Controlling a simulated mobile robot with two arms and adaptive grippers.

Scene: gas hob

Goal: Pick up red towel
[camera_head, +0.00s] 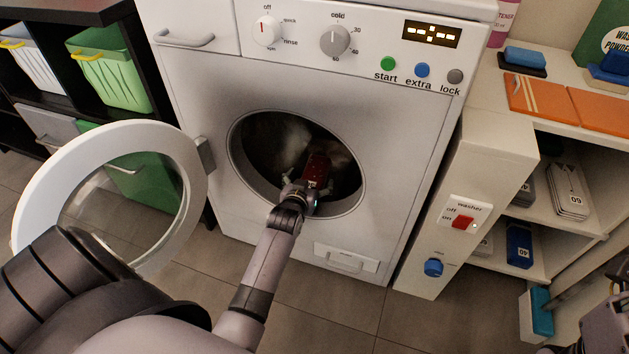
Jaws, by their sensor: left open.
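My left gripper (308,184) reaches through the round door opening of the white washing machine (210,105). It is open at the mouth of the drum (262,128). A dark red patch (318,166) shows right at the gripper, inside the drum; it looks like red cloth, but its outline is partly hidden and dim. I cannot tell whether the fingers touch it. Paler cloth (277,138) lies behind it in shadow. Part of my right arm's end (608,322) shows at the lower right edge, cut off, and its jaws cannot be made out.
The round washer door (50,180) stands wide open on the left. Shelves with green bins (110,80) are behind it. A post carries a red switch (463,222).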

